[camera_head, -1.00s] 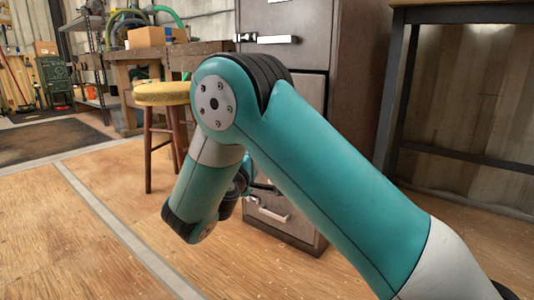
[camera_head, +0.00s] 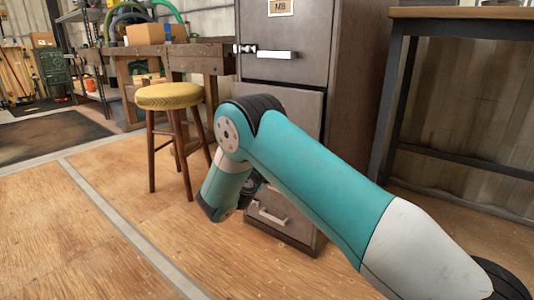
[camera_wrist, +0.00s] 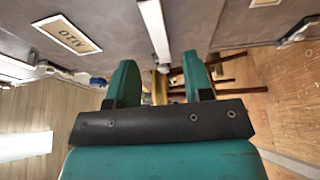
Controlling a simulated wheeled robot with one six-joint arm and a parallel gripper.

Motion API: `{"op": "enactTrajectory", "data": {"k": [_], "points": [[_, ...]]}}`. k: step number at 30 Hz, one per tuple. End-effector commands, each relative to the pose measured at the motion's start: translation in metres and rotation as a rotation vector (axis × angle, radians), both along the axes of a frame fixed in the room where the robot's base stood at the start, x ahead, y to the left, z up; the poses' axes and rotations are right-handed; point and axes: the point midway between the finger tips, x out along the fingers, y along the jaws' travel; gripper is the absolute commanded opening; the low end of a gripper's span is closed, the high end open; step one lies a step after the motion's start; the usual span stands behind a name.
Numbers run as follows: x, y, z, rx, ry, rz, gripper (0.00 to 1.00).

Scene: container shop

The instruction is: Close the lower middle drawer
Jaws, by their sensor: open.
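A grey-brown metal filing cabinet (camera_head: 285,72) stands in the middle of the head view. An upper drawer has a pale bar handle (camera_head: 275,54), and a low drawer has a handle (camera_head: 268,216) near the floor. My arm covers much of the front between them, so I cannot tell how far the lower middle drawer stands out. In the wrist view my gripper (camera_wrist: 160,80) is open, with two teal fingers apart and nothing held. A pale bar handle (camera_wrist: 154,32) on a cabinet front lies beyond the fingertips, with a label plate (camera_wrist: 67,33) to its left.
A wooden stool with a yellow seat (camera_head: 168,95) stands left of the cabinet, before a workbench (camera_head: 150,52). A table with dark metal legs (camera_head: 392,105) is close on the right. The wooden floor (camera_head: 120,215) at front left is clear.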

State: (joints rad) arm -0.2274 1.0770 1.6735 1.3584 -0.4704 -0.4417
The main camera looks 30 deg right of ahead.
Motion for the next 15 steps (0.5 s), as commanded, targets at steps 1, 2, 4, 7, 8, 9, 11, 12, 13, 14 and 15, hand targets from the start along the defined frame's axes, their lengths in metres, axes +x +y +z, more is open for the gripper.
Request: {"op": "enactTrajectory", "data": {"k": [1, 2, 4, 7, 8, 9, 11, 12, 13, 14, 15], "points": [[0.007, -0.010, -0.004, 0.002, -0.006, -0.004, 0.47], [0.011, -0.014, -0.004, 0.000, -0.006, -0.003, 0.47], [0.021, -0.025, -0.004, 0.002, -0.005, -0.003, 0.47], [0.032, -0.037, -0.003, -0.001, -0.005, -0.002, 0.47], [0.035, -0.039, -0.003, 0.000, -0.005, -0.001, 0.47], [0.038, -0.043, -0.002, 0.001, -0.004, -0.002, 0.47], [0.043, -0.047, -0.002, 0.001, -0.004, -0.001, 0.47], [0.044, -0.049, -0.001, -0.001, -0.002, -0.001, 0.47], [0.046, -0.050, -0.001, -0.001, -0.001, 0.000, 0.47], [0.046, -0.051, 0.000, -0.001, -0.001, 0.000, 0.47], [0.047, -0.052, 0.000, -0.001, -0.002, 0.001, 0.47]]}}
